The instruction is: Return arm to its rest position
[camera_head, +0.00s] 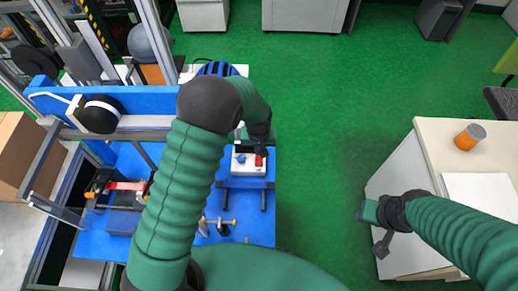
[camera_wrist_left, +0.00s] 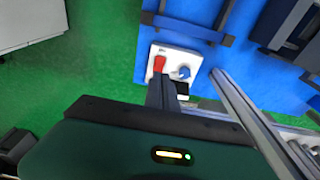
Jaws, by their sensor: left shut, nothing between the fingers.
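My left arm, in a green sleeve, rises through the middle of the head view and bends at a dark elbow. Its left gripper (camera_head: 261,148) is just above a white control box (camera_head: 248,166) with a blue knob and a red button. In the left wrist view the gripper (camera_wrist_left: 161,82) is shut and empty, with its tips beside the red button (camera_wrist_left: 159,64). I cannot tell whether they touch it. The box (camera_wrist_left: 168,55) shows there too. My right gripper (camera_head: 380,228) hangs beside the white cabinet at the right; its jaw opening is unclear.
The blue drop-tower base (camera_head: 262,230) carries a metal frame (camera_head: 130,135) and a black round part (camera_head: 99,114). A cabinet (camera_head: 440,140) with an orange-sided cylinder (camera_head: 468,138) stands at the right. Green floor (camera_head: 320,130) between them is clear.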

